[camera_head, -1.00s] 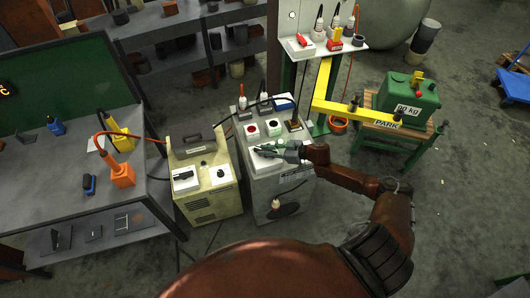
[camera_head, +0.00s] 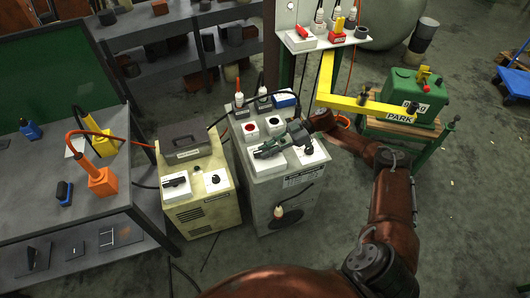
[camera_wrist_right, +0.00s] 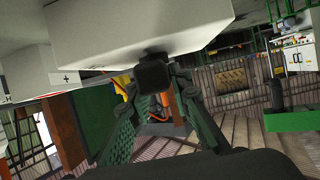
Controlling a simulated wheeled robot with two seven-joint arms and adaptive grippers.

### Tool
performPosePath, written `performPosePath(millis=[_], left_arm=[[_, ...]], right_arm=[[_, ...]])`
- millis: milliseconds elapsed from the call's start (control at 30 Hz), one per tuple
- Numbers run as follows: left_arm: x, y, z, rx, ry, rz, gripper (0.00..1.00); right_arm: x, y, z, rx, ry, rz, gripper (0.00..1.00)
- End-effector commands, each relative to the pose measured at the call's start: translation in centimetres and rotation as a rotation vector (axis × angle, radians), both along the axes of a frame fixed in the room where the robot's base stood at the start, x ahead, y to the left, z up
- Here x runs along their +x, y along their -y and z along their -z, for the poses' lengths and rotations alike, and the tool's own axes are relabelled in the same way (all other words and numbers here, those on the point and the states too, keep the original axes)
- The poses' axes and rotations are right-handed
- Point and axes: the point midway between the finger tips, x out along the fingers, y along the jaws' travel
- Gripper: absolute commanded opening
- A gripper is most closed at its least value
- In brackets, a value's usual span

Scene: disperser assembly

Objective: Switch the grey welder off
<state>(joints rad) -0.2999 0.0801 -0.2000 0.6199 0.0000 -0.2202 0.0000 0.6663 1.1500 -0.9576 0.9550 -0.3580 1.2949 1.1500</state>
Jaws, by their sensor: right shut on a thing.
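The grey welder (camera_head: 277,212) stands on the floor in the middle of the head view, with white switch plates, a red knob and a dark knob on top. My right gripper (camera_head: 266,150) is over the front of its top, by a white plate (camera_head: 308,156). In the right wrist view, my gripper (camera_wrist_right: 154,84) has its green fingers on either side of a black switch knob (camera_wrist_right: 153,72) and is shut on it. The knob sticks out from a white box (camera_wrist_right: 140,25). In the head view the gripper hides the knob, so its setting cannot be read. My left gripper is not in view.
A beige welder (camera_head: 199,206) with black switches stands close on the left. A grey table (camera_head: 100,215) with an orange tool (camera_head: 102,182) is farther left. A yellow beam (camera_head: 360,105) and a green weight (camera_head: 412,92) are at the right. Cables run behind the welders.

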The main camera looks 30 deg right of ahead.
Motion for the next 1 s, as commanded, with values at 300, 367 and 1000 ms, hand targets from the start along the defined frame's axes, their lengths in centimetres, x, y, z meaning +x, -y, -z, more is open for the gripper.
performPosePath(millis=[300,367,1000], left_arm=[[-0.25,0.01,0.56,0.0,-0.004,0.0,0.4],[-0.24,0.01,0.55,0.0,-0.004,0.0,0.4],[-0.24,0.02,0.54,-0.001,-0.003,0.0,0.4]], right_arm=[[-0.08,0.02,0.19,-0.004,-0.002,-0.023,0.0],[-0.08,0.01,0.17,-0.004,-0.002,-0.023,0.0],[-0.04,-0.04,0.07,-0.001,-0.001,-0.022,0.36]])
